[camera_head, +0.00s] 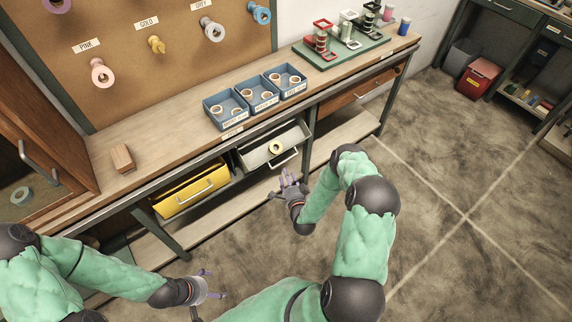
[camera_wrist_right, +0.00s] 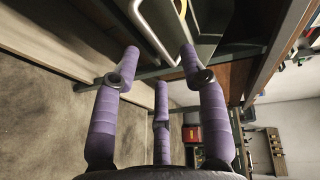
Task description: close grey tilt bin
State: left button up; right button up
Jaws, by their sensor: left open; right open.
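The grey tilt bin (camera_head: 267,153) hangs under the workbench, tilted open, with a tape roll (camera_head: 276,147) inside and a handle (camera_head: 284,160) on its front. My right gripper (camera_head: 287,180) is open and empty, just below and in front of the bin's handle. In the right wrist view, the right gripper's purple fingers (camera_wrist_right: 160,75) are spread, with a pale handle (camera_wrist_right: 153,32) beyond them; no contact shows. My left gripper (camera_head: 212,284) is open and empty, low over the floor at the bottom, away from the bin.
A yellow tilt bin (camera_head: 190,190) sits left of the grey one. Blue trays (camera_head: 228,108) with tape rolls and a brown block (camera_head: 122,158) are on the bench top. A lower shelf (camera_head: 225,205) runs beneath the bins. The floor (camera_head: 440,180) at right is clear.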

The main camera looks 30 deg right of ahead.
aim_at(284, 161)
pick_arm(q)
jog(key=shift+s+d+f+b, duration=0.1)
jog(key=shift+s+f+b, duration=0.1)
jog(key=shift+f+b, duration=0.9)
jog(key=shift+s+d+f+b, duration=0.1)
jog(key=shift+s+f+b, duration=0.05)
jog(key=shift+f+b, duration=0.85)
pick_arm(e)
jog(key=shift+m+h, duration=0.3)
jog(key=shift+m, duration=0.4)
jog(key=shift+d+f+x, duration=0.1)
jog(key=shift+d+x, duration=0.05)
jog(key=shift+x, duration=1.5)
jog(key=shift+d+f+x, duration=0.1)
jog(key=shift+d+x, duration=0.05)
jog(key=shift+x, duration=1.5)
jog(key=shift+d+f+x, duration=0.1)
jog(key=shift+d+x, duration=0.05)
jog(key=shift+x, duration=1.5)
jog(key=shift+s, duration=0.2)
